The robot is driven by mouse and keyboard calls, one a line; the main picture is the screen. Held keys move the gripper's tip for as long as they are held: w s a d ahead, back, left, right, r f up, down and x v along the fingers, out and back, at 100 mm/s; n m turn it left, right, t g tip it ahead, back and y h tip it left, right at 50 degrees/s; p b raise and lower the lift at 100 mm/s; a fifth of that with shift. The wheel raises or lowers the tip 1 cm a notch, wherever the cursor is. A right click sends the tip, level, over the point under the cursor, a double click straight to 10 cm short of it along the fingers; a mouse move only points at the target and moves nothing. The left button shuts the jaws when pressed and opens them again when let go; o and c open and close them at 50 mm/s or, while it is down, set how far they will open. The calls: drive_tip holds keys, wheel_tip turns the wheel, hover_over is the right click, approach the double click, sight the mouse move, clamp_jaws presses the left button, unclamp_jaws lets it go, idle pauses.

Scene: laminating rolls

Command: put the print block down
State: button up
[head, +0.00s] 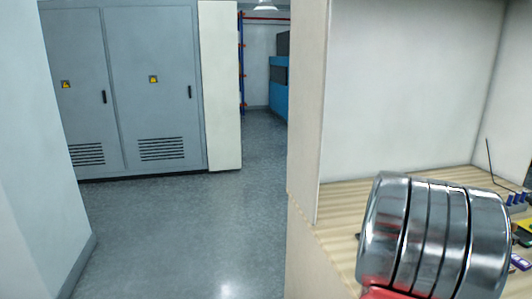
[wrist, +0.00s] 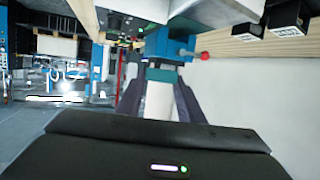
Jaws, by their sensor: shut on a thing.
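In the wrist view, my gripper (wrist: 160,77) shows its two dark fingers with teal inner faces. The fingers are shut on a pale, cream block (wrist: 160,101), which looks like the print block. Its lower end is hidden behind the dark gripper body, and I cannot tell whether its far end touches anything. In the head view, neither my gripper nor the print block can be made out.
A bench (head: 340,238) with a ribbed wooden top and pale walls stands at the right. Small coloured items (head: 522,228) lie at its right edge. A shiny ringed part hides much of the bench. Grey cabinets (head: 150,90) stand at the back left; the floor (head: 180,230) before them is clear.

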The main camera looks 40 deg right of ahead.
drive_tip(key=w+a+f+n+t+y, duration=0.25)
drive_tip(key=w+a+n+t, duration=0.3)
drive_tip(key=w+a, duration=0.8)
drive_tip(key=w+a+f+n+t+y, duration=0.2)
drive_tip(key=w+a+f+n+t, duration=0.3)
drive_tip(key=w+a, duration=0.9)
drive_tip(key=w+a+n+t+y, duration=0.2)
drive_tip(key=w+a+n+y, duration=0.2)
drive_tip(key=a, duration=1.4)
drive_tip(key=w+a+f+n+t+y, duration=0.1)
drive_tip(key=w+a+n+y, duration=0.3)
drive_tip(key=w+a, duration=0.6)
drive_tip(key=a+t+y, duration=0.1)
drive_tip(key=a+y, duration=0.1)
drive_tip(key=a, duration=0.6)
drive_tip(key=shift+f+t, duration=0.25)
drive_tip(key=shift+t, duration=0.1)
drive_tip(key=s+f, duration=0.5)
drive_tip(key=f, duration=0.1)
drive_tip(key=shift+f, duration=0.15)
